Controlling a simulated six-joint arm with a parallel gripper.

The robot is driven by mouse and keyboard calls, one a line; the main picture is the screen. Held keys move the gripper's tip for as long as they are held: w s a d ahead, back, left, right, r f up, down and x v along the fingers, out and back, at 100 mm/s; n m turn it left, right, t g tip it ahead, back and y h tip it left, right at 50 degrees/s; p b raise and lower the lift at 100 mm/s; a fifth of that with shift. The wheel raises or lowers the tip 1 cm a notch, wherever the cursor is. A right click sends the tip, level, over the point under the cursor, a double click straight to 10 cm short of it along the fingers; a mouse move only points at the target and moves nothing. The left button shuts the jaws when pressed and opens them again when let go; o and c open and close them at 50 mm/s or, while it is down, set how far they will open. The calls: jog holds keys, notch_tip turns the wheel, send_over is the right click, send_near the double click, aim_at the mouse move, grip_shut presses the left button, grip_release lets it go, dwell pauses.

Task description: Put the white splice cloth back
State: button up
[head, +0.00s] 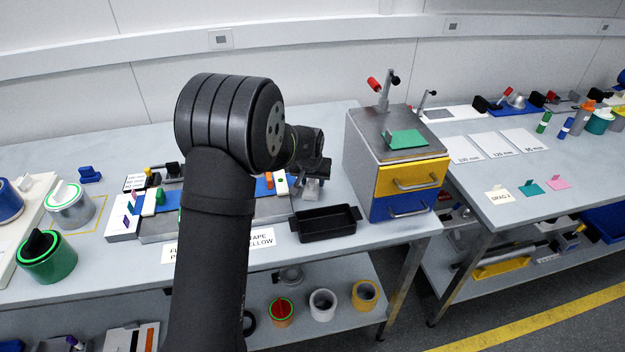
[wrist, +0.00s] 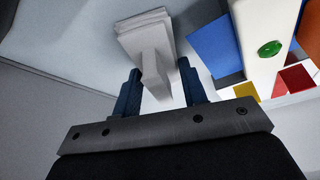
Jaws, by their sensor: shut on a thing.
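The white splice cloth, a pale folded pad with a narrow upright tab, is in the wrist view (wrist: 146,30); a small pale part of it shows in the head view (head: 311,190). My gripper (wrist: 158,68) has its two dark blue fingers on either side of the tab and is shut on it. In the head view my gripper (head: 308,172) is over the bench, between the splicing board and the drawer cabinet, behind the black tray. My arm hides part of the board. I cannot tell whether the cloth touches the bench.
The black tray (head: 325,236) is at the bench's front edge. The drawer cabinet (head: 382,172) stands to the right with a green cloth (head: 406,139) on top. The board's white end block (head: 281,186) is close left of my gripper. Cans (head: 46,262) stand far left.

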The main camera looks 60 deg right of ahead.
jog(key=shift+f, duration=0.15)
jog(key=o, duration=0.9)
jog(key=shift+o, duration=0.2)
jog(key=v, duration=1.2)
jog(key=shift+s, duration=0.1)
jog(key=x, duration=1.1)
jog(key=shift+d+f, duration=0.25)
jog(key=shift+f, duration=0.05)
jog(key=shift+r, duration=1.35)
